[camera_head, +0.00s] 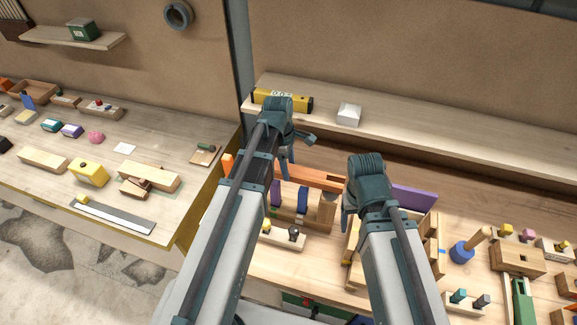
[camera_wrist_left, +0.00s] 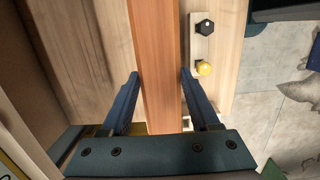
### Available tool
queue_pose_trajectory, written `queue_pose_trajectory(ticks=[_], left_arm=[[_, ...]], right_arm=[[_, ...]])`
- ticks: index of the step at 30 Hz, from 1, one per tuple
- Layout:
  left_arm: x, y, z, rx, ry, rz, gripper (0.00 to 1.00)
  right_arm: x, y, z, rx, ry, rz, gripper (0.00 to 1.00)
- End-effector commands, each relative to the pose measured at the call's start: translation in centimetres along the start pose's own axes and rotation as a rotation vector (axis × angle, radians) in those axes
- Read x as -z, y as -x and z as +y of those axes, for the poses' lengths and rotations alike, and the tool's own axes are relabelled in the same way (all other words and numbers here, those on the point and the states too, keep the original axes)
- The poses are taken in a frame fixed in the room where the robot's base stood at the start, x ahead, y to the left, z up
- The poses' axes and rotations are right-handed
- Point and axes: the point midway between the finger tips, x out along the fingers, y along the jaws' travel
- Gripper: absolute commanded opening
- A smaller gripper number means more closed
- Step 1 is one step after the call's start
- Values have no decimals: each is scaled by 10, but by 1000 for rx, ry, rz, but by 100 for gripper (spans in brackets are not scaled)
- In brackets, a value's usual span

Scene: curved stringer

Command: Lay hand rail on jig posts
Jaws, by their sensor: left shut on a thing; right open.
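The hand rail (camera_head: 318,177) is a long orange-brown wooden bar behind the middle of the front bench. My left gripper (camera_head: 286,165) is shut on it. In the left wrist view the rail (camera_wrist_left: 160,70) runs between the two fingers of my left gripper (camera_wrist_left: 160,85). Wooden blocks with a purple piece (camera_head: 276,192) and a blue piece (camera_head: 302,200) stand just in front of the rail; I cannot tell whether these are the jig posts. My right gripper (camera_head: 347,215) is open beside wooden pieces, its fingers partly hidden by its own wrist.
A block with black and yellow knobs (camera_head: 285,238) lies in front; it also shows in the left wrist view (camera_wrist_left: 202,45). A purple board (camera_head: 413,198) stands right of my right gripper. A mallet (camera_head: 466,248) stands further right. A yellow level (camera_head: 283,100) lies on the back shelf.

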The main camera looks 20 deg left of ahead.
Motion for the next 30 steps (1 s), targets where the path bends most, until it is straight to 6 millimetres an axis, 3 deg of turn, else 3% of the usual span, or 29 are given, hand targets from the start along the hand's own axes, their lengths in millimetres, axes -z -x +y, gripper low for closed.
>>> queue_pose_trajectory(ticks=[3, 9, 30], left_arm=[[2, -16, 0, 0, 0, 0, 0], [3, -25, 0, 0, 0, 0, 0], [3, -25, 0, 0, 0, 0, 0]], right_arm=[[1, -16, -2, 0, -1, 1, 69], [2, -25, -2, 0, -2, 1, 69], [2, -25, -2, 0, -3, 1, 69]])
